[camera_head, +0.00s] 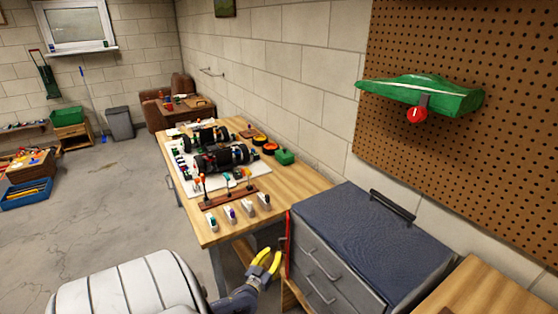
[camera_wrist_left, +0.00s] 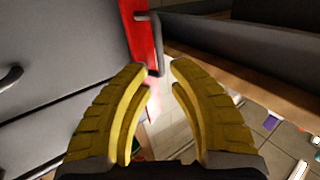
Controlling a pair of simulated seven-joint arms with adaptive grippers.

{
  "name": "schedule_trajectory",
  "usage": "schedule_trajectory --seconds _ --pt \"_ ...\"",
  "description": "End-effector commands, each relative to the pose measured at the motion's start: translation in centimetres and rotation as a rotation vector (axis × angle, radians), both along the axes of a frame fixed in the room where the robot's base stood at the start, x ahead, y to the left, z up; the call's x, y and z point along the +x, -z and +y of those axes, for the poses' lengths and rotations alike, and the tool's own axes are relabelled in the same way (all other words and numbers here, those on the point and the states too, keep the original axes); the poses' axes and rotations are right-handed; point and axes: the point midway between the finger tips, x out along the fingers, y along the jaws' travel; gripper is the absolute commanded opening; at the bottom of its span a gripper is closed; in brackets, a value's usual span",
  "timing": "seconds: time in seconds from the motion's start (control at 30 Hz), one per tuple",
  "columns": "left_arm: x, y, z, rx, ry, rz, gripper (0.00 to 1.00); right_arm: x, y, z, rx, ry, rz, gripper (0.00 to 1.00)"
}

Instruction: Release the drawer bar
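The red drawer bar (camera_head: 287,246) stands upright along the left front edge of the grey drawer cabinet (camera_head: 360,228). In the left wrist view the bar (camera_wrist_left: 142,38) has a small grey metal handle (camera_wrist_left: 156,45) on it, just beyond my fingertips. My left gripper (camera_head: 269,258) has yellow fingers and is beside the bar, to its left in the head view. In the left wrist view this gripper (camera_wrist_left: 159,70) is open, with a clear gap between the fingers and nothing held. The lower part of the bar is partly hidden behind the left finger. My right gripper is not in view.
A wooden workbench (camera_head: 222,235) with car parts, a small tool rack and several small bottles stands left of the cabinet. A green car body (camera_head: 420,93) hangs before the pegboard (camera_head: 500,40). Grey drawer handles (camera_head: 322,265) project from the cabinet front. Open floor lies left.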

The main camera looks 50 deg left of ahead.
Motion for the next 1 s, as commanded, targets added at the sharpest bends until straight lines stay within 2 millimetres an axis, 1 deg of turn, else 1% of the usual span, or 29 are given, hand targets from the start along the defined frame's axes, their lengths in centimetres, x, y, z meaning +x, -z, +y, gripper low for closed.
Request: schedule_trajectory --seconds 0.03,0.2,0.43,0.67,0.97,1.0 --pt "0.9 -0.2 0.5 0.003 -0.001 -0.002 0.19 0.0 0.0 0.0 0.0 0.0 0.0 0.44" --pt "3.0 -0.1 1.5 0.002 -0.001 -0.001 0.19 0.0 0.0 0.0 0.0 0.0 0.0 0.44" --pt "4.8 -0.1 2.3 0.001 0.0 -0.002 0.19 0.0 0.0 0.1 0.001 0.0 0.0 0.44" --pt "5.6 -0.1 2.7 0.001 -0.001 -0.002 0.19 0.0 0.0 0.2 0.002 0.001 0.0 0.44" --pt "5.6 -0.1 2.7 0.0 0.0 -0.001 0.19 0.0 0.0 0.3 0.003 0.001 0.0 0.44" --pt "5.6 -0.1 2.7 0.0 -0.001 -0.001 0.23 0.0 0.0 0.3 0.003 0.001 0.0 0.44"
